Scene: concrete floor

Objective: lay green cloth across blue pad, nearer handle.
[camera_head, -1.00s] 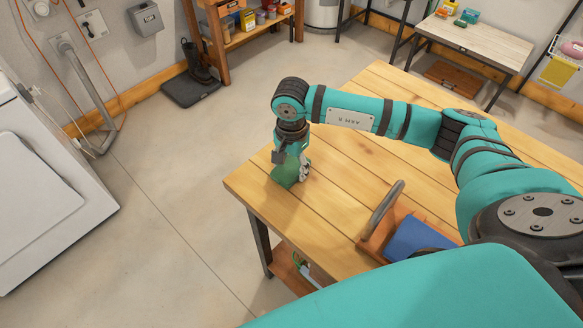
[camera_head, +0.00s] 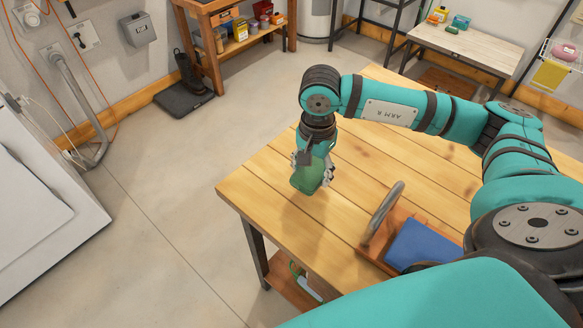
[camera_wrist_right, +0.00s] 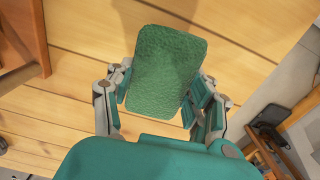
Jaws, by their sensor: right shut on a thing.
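The green cloth (camera_head: 307,179) is a flat, rounded rectangle held in my right gripper (camera_head: 314,172). In the right wrist view the cloth (camera_wrist_right: 168,65) stands out between the fingers of the gripper (camera_wrist_right: 160,102), which is shut on it. It appears to be above the wooden table near its left end. The blue pad (camera_head: 421,245) lies in a wooden tray (camera_head: 376,253) at the table's near side, to the right of the gripper. The tray's grey handle (camera_head: 386,209) rises at its left end. The pad's near part is hidden by my arm. My left gripper is not seen.
The wooden table (camera_head: 263,206) has bare planks between the gripper and the tray. A wooden shelf (camera_head: 240,43) with small goods and a pale workbench (camera_head: 468,48) stand at the back. A white appliance (camera_head: 40,205) stands at the left.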

